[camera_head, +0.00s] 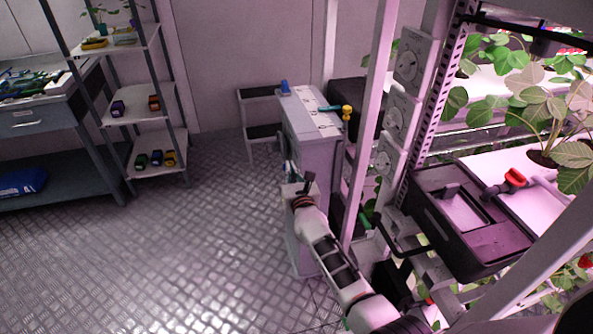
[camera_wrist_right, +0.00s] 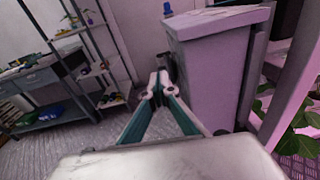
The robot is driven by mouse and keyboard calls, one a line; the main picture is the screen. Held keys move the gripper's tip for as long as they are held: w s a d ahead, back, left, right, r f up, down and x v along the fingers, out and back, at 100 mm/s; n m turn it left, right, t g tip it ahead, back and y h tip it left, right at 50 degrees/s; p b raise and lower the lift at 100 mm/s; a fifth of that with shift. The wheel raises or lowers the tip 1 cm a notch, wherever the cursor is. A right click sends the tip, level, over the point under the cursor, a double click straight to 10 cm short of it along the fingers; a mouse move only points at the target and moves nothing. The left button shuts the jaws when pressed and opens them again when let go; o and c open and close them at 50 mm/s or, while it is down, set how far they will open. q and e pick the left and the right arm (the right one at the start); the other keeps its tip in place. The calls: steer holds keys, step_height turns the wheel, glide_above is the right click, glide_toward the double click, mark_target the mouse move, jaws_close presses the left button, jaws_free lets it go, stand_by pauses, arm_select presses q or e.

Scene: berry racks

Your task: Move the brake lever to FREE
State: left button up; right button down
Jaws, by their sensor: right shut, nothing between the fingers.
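My right gripper (camera_head: 291,168) is at the left side of a pale grey cabinet (camera_head: 311,138), low beside its wall. In the right wrist view, its teal fingers (camera_wrist_right: 160,78) converge to closed tips with nothing held between them. A small dark part (camera_wrist_right: 165,58) shows just beyond the tips, by the cabinet's (camera_wrist_right: 207,70) left edge. I cannot tell whether it is the brake lever or whether the tips touch it. No FREE marking is readable. My left gripper is not in view.
A black tub (camera_head: 465,255) and plant racks stand right. A shelf rack (camera_head: 135,115) stands left. The metal floor (camera_head: 190,260) between is clear.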

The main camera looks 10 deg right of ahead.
steer(key=shift+s+r, duration=0.15)
steer(key=shift+r, duration=0.15)
steer(key=s+d+f+m+g, duration=0.2)
steer(key=s+f+m, duration=0.4)
steer(key=s+m, duration=0.4)
steer(key=s+d+f+m+g+y, duration=0.1)
steer(key=s+f+m, duration=0.6)
steer(key=s, duration=1.2)
steer(key=s+d+f+m+g+y, duration=0.1)
steer(key=s+d+f+m+g, duration=0.2)
steer(key=s+m, duration=1.1)
step_height(320, 180, down, 4)
steer(key=shift+s+d+r+g, duration=0.25)
steer(key=shift+d+g, duration=0.15)
steer(key=shift+d, duration=0.4)
steer(key=c, duration=2.8)
jaws_free()
